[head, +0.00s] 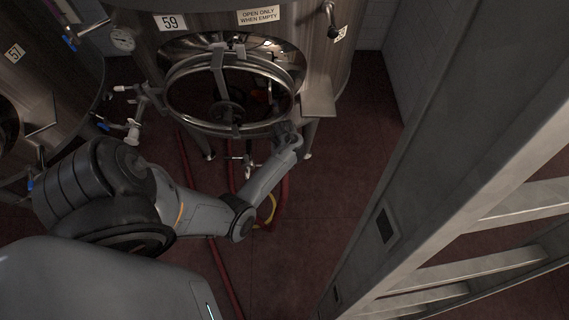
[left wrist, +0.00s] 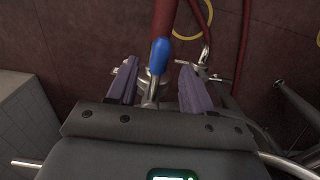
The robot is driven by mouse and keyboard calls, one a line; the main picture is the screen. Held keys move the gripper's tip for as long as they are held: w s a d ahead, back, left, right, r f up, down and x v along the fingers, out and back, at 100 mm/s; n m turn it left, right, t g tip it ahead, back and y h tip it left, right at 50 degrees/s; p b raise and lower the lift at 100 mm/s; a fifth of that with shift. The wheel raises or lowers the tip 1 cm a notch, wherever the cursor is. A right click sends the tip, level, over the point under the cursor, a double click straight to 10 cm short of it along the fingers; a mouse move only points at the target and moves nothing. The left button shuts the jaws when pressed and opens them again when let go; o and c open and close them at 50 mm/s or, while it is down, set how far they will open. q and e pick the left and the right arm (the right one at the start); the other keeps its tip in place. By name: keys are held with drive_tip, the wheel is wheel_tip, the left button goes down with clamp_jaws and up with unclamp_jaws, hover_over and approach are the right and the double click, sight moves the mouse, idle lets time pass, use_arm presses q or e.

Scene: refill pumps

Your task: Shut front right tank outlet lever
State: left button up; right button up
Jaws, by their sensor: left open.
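The outlet lever with a blue grip (left wrist: 160,52) shows in the left wrist view. It sits on a steel outlet valve (left wrist: 150,90), with a red hose (left wrist: 165,14) beyond it. My left gripper (left wrist: 157,82) is open, with one finger on each side of the lever and valve. Gaps show between the fingers and the lever, and I cannot tell any contact. In the head view my left arm reaches to the lower front of tank 59 (head: 145,55). There the fingertips and this lever are hidden by the wrist and the round hatch door. My right gripper is in neither view.
The open round hatch door (head: 172,101) hangs just above my left wrist. Tank 57 (head: 48,82) stands at the left with other blue-handled valves (head: 103,126). Red hoses (head: 222,265) cross the floor. A grey metal frame (head: 440,170) fills the right side.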

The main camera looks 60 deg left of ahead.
use_arm(q)
drive_tip(key=shift+f+b, duration=0.6)
drive_tip(key=shift+f, duration=1.5)
drive_tip(key=shift+c, duration=0.5)
clamp_jaws()
